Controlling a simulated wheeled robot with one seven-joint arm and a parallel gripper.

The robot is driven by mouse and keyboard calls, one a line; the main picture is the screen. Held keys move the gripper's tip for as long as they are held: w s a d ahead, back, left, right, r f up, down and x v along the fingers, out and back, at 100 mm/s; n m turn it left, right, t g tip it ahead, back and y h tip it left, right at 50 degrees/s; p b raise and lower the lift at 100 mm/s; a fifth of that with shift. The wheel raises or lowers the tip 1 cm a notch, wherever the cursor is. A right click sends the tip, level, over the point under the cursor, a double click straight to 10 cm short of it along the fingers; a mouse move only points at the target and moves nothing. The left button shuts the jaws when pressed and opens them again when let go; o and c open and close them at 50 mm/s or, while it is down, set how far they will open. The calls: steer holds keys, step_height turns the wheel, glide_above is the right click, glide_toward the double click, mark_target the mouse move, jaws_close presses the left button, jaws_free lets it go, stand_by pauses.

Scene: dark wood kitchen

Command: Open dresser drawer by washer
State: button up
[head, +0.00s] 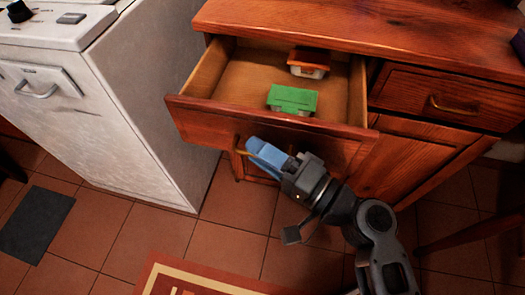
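The dresser (430,45) is reddish-brown wood and stands right of the white washer (140,90). Its left drawer (200,113) is pulled well out, with its inside showing. A green-topped box (292,98) and an orange-topped box (309,63) lie in it. The drawer's brass handle (238,146) is on the front, partly hidden by my gripper. My gripper (254,147) has blue fingers, with the tips right at the handle. The fingers overlap in this view, so I cannot tell whether they are closed around it.
A second drawer with a brass handle (454,107) is shut at the right. A cabinet door (405,165) is below. A patterned rug (200,280) lies in front, and a dark mat (35,224) lies near the washer. Tiled floor between them is clear.

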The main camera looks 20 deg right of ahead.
steer(key=shift+s+d, duration=0.1)
steer(key=v, duration=0.7)
steer(key=shift+s+b, duration=0.25)
steer(key=shift+b, duration=0.1)
steer(key=shift+o, duration=0.4)
steer(key=shift+d, duration=0.1)
